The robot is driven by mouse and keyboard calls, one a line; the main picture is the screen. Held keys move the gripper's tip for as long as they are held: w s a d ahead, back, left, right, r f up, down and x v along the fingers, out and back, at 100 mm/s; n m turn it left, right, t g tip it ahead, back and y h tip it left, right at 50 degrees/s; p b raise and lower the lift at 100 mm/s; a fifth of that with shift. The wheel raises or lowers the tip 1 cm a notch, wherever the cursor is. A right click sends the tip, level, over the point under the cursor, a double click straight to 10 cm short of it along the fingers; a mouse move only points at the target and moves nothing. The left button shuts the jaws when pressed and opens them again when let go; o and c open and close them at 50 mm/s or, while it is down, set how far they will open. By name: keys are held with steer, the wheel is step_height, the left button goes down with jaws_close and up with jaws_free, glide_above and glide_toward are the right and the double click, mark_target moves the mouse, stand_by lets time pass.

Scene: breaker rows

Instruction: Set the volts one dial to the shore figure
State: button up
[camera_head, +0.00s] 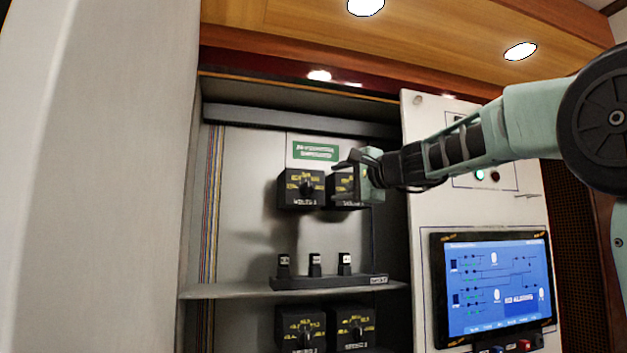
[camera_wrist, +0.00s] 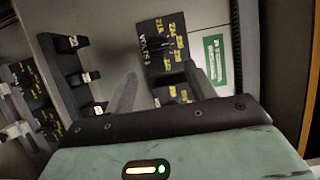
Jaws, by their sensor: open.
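The volts one dial (camera_head: 302,188) is a black box with yellow figures, upper left in the cabinet. Its label appears to read volts 1, and it shows at the top middle of the wrist view (camera_wrist: 160,48). Its exact setting is too blurred to tell. A second black dial (camera_head: 346,193) sits just right of it, partly hidden by my gripper. My gripper (camera_head: 346,167) is open in front of that pair, and its jaws look empty. In the wrist view my two fingers (camera_wrist: 160,88) point toward the dials, with a gap between them.
A green sign (camera_head: 315,152) is above the dials. Below, three small black posts (camera_head: 315,264) stand on a block on a shelf (camera_head: 230,291). Two more dials (camera_head: 302,328) are lower. A blue screen (camera_head: 497,285) is on the panel at right.

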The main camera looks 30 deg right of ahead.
mark_target(310, 189)
steer(key=w+p, duration=0.1)
steer(key=w, duration=0.2)
steer(key=w+a+p, duration=0.1)
steer(key=w, duration=0.2)
steer(key=w+p, duration=0.2)
steer(key=w, duration=0.1)
steer(key=shift+a+r, duration=0.1)
steer(key=shift+a, duration=0.3)
steer(key=shift+w+a, duration=0.1)
steer(key=shift+w, duration=0.4)
steer(key=shift+f, duration=0.2)
steer(key=c, duration=1)
